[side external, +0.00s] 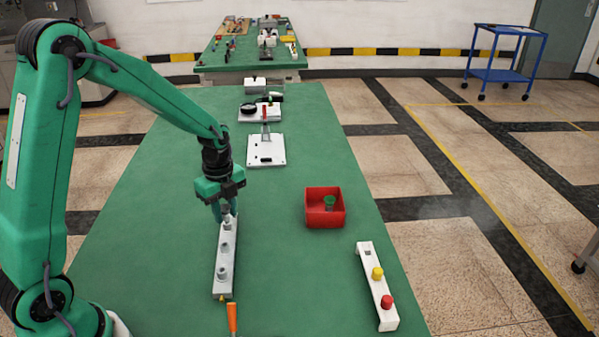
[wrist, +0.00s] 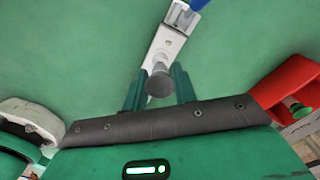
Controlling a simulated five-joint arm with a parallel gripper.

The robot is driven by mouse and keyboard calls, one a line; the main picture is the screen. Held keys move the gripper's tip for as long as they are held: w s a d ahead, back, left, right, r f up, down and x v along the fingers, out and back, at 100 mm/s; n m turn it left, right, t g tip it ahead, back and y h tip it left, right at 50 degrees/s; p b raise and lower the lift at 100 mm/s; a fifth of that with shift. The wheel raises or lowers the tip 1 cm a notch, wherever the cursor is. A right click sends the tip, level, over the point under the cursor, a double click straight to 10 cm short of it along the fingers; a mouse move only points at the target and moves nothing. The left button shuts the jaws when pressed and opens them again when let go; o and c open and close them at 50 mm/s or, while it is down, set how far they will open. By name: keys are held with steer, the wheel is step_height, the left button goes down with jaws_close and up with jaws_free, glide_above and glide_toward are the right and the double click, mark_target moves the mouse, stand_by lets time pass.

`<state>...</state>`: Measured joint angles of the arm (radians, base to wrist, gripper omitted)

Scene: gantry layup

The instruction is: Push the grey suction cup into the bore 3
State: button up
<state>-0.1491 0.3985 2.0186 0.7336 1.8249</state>
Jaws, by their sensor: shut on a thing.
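My gripper (side external: 225,210) is over the far end of a long light-grey bar (side external: 219,288), pointing down. In the wrist view its two green fingers (wrist: 159,88) are closed on the grey suction cup (wrist: 160,83), whose round dark face shows between them. The bar (wrist: 168,43) shows beyond the cup. Raised round bores stand along the bar, such as the middle one (side external: 225,248) and the near one (side external: 222,273). The fingers cover the far end, so I cannot tell whether the cup touches the bore there.
A red bin (side external: 316,219) holding a green cup (side external: 329,202) stands to the right. A white rack (side external: 387,318) carries a yellow cup (side external: 377,273) and a red cup (side external: 387,301). An orange-handled tool (side external: 232,318) lies at the bar's near end. White fixtures (side external: 266,149) stand farther back.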

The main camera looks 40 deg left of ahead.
mark_target(225, 207)
steer(key=shift+f, duration=0.4)
steer(key=o, duration=1)
steer(key=shift+r, duration=0.1)
steer(key=shift+r, duration=3.85)
